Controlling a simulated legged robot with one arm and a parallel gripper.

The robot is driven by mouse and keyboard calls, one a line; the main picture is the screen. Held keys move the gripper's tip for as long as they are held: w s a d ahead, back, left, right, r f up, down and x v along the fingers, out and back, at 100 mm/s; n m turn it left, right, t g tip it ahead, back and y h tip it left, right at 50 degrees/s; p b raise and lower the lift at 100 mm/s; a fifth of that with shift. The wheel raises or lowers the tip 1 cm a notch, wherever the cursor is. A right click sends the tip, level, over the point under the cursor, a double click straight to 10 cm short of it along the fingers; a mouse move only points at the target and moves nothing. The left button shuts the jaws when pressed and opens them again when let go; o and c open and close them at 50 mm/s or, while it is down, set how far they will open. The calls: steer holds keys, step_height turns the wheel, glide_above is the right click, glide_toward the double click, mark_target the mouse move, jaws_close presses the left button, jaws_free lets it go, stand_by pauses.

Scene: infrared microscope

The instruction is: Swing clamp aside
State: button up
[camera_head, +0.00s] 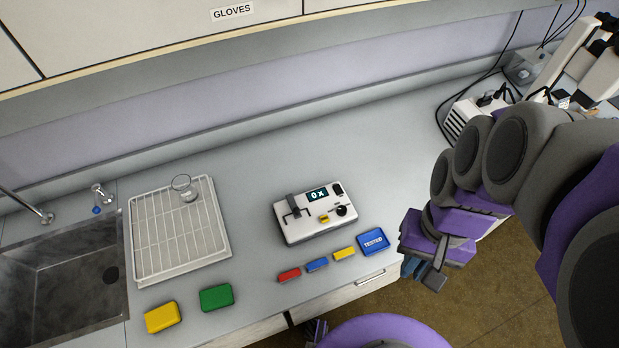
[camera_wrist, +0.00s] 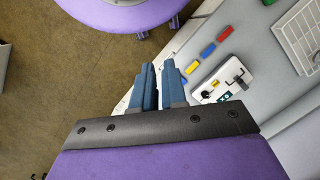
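The white instrument (camera_head: 308,228) stands on the grey bench. It has a small display reading "0 x", a dark knob and a yellow button. Its dark grey clamp (camera_head: 292,206) is a small arm at the left end of the top. In the wrist view the instrument (camera_wrist: 210,92) is to the right of the fingers, with the dark clamp (camera_wrist: 239,82) on it. My gripper (camera_head: 411,270) is at the bench's front edge, right of the instrument and apart from it. In the wrist view its two blue fingers (camera_wrist: 158,68) stand slightly apart with nothing between them.
Red (camera_head: 289,275), blue (camera_head: 317,264) and yellow (camera_head: 344,254) blocks and a blue "TESTED" tray (camera_head: 372,236) lie in front of the instrument. A white rack (camera_head: 140,235) with a glass beaker (camera_head: 183,187), green and yellow boxes and a sink are left. Bench behind the instrument is clear.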

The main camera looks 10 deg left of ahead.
mark_target(293, 204)
steer(key=w+a, duration=0.1)
steer(key=w, duration=0.2)
steer(key=w+a+f+m+y, duration=0.1)
steer(key=w, duration=0.3)
steer(key=w+a+m, duration=0.1)
steer(key=w+a, duration=0.1)
steer(key=w, duration=0.2)
steer(key=shift+w+f+g, duration=0.1)
steer(key=shift+f+g, duration=0.3)
jaws_close()
steer(key=w+a+f+m+y, duration=0.1)
steer(key=w+a+f+m, duration=0.1)
steer(key=w+a+f, duration=0.2)
steer(key=w+a+f+m+g+y, duration=0.1)
steer(key=w+a+f, duration=0.3)
steer(key=w+f, duration=0.6)
steer(key=w+a+f+m+g+y, duration=0.1)
steer(key=w+a+f+m+y, duration=0.1)
steer(key=w+f, duration=0.5)
steer(key=shift+w+a+m, duration=0.25)
steer(key=shift+a+m, duration=0.45)
steer(key=shift+a, duration=0.4)
steer(key=shift+f, duration=0.1)
